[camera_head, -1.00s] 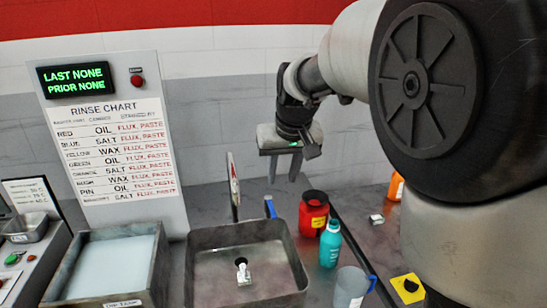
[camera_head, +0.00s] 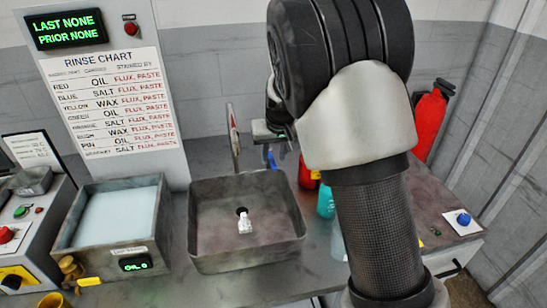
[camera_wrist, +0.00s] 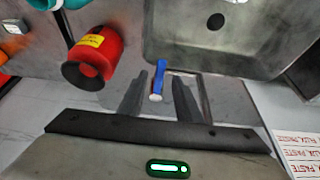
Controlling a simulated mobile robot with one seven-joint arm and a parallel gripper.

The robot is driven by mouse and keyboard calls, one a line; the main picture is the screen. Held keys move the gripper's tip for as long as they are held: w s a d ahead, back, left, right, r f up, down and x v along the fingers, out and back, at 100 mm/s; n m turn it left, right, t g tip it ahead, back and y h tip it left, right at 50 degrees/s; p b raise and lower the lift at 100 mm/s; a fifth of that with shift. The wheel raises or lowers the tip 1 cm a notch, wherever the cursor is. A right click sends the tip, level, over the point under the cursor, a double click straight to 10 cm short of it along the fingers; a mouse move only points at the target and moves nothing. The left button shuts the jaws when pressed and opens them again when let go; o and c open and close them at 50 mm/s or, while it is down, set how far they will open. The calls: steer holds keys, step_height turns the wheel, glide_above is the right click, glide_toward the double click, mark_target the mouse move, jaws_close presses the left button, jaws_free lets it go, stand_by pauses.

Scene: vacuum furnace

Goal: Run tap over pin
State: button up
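A small white piece (camera_head: 245,223), which I take to be the pin, stands in the grey sink (camera_head: 201,238) just in front of the drain hole. The tap's upright spout (camera_head: 234,140) rises at the sink's back edge. A blue lever (camera_head: 271,159), seemingly the tap handle, stands behind the sink's back right corner. In the wrist view the blue lever (camera_wrist: 160,77) lies between the fingers of my gripper (camera_wrist: 159,88), with gaps on both sides. My gripper is open and holds nothing. In the head view my arm partly hides it.
A red container (camera_wrist: 93,57) with a yellow label stands beside my gripper. A teal bottle (camera_head: 326,201) stands right of the sink, partly behind my arm. A tray of pale liquid (camera_head: 120,217) sits left of the sink. The rinse chart (camera_head: 105,105) stands behind.

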steer(key=shift+x, duration=0.85)
steer(key=shift+c, duration=0.4)
jaws_close()
steer(key=d+n+b, duration=0.1)
steer(key=b, duration=0.1)
steer(key=n+y+b, duration=0.1)
steer(key=n+b, duration=0.1)
steer(key=shift+w+d, duration=0.3)
steer(key=shift+d, duration=0.1)
